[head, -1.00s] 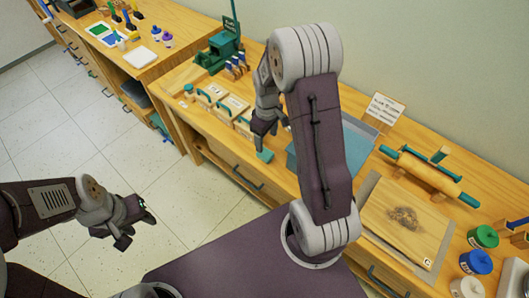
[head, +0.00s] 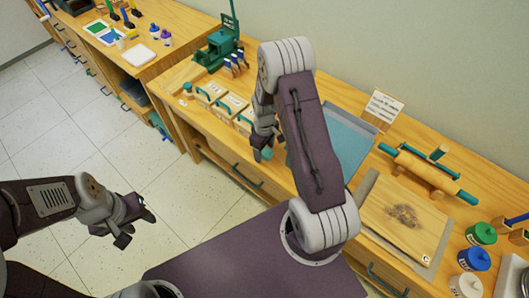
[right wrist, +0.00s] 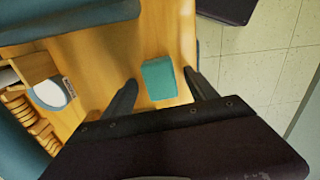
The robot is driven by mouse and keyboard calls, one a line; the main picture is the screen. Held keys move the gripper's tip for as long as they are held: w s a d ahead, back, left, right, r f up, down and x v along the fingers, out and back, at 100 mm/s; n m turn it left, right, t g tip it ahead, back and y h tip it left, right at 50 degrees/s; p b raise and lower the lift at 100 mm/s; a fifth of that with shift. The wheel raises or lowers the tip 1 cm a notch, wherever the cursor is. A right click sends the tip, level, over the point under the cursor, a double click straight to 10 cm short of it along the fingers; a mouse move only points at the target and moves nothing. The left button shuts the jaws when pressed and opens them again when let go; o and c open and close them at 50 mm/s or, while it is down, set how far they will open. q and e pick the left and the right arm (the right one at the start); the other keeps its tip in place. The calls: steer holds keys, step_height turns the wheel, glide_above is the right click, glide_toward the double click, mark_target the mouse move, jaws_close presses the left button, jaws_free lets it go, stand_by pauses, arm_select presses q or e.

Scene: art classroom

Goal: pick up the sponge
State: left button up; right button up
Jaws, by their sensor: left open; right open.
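The sponge (right wrist: 158,78) is a small teal block on the wooden bench top near its front edge. In the right wrist view it lies between the two dark fingers of my right gripper (right wrist: 163,92), with gaps on both sides. The fingers are open and do not hold it. In the head view my right gripper (head: 262,148) is low over the front of the bench and mostly hides the sponge (head: 267,155). My left gripper (head: 132,232) is open and empty over the floor, away from the bench.
Small drawer boxes with teal handles (head: 222,107) stand left of the right gripper. A blue-grey tray (head: 350,140) lies to its right, partly behind my arm. A rolling pin (head: 430,175) and board (head: 400,222) are farther right. The floor (head: 120,160) is clear.

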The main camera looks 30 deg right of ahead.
mark_target(265, 150)
steer(key=shift+r, duration=0.1)
steer(key=c, duration=1.4)
step_height(265, 150, up, 10)
